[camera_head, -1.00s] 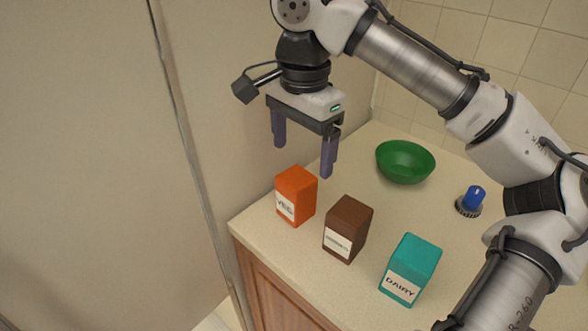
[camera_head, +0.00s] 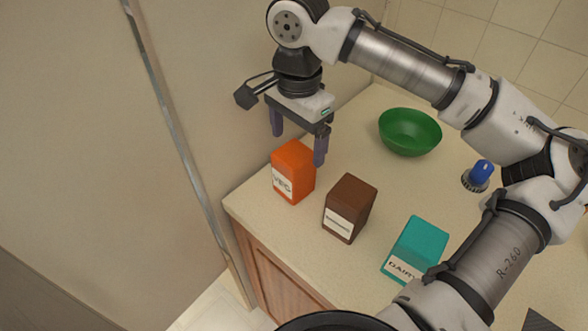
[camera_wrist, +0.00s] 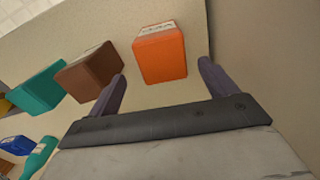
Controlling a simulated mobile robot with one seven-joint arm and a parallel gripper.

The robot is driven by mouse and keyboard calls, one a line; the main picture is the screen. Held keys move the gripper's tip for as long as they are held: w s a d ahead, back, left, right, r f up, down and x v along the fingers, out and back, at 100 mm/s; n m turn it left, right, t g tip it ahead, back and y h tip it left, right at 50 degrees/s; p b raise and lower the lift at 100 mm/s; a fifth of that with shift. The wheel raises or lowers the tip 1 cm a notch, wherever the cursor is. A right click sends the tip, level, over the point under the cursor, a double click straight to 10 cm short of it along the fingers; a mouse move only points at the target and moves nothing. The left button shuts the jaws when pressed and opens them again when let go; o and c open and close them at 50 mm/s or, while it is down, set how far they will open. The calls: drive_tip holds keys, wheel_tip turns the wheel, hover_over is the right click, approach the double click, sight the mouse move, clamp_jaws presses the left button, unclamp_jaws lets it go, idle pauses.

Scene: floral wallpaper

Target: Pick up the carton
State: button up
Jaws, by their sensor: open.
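Three box-shaped cartons stand in a row on the counter. The orange carton (camera_head: 293,172), labelled VEG, is nearest the wall panel. The brown carton (camera_head: 350,207) is in the middle, and the teal carton (camera_head: 416,248), labelled DAIRY, is on the right, partly hidden by my arm. My gripper (camera_head: 298,148) is open and empty, pointing down just above and behind the orange carton. In the wrist view the orange carton (camera_wrist: 160,54) appears between my two fingers, with the brown carton (camera_wrist: 90,71) and teal carton (camera_wrist: 38,88) to the left.
A green bowl (camera_head: 410,132) and a blue-topped item (camera_head: 479,175) stand farther back on the counter (camera_head: 350,125). The wall panel (camera_head: 205,80) rises close on the left. The wrist view also shows a green bottle-like thing (camera_wrist: 40,157).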

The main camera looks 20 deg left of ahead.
sight(294, 153)
drive_tip(key=shift+s+a+f+p, duration=0.15)
drive_tip(key=shift+f+p, duration=0.2)
drive_tip(key=shift+f, duration=1)
drive_tip(key=shift+a+f+p, duration=0.1)
drive_tip(key=shift+f+p, duration=0.2)
drive_tip(key=shift+f, duration=1)
drive_tip(key=c, duration=1.2)
drive_tip(key=shift+c, duration=0.4)
drive_tip(key=shift+r, duration=0.15)
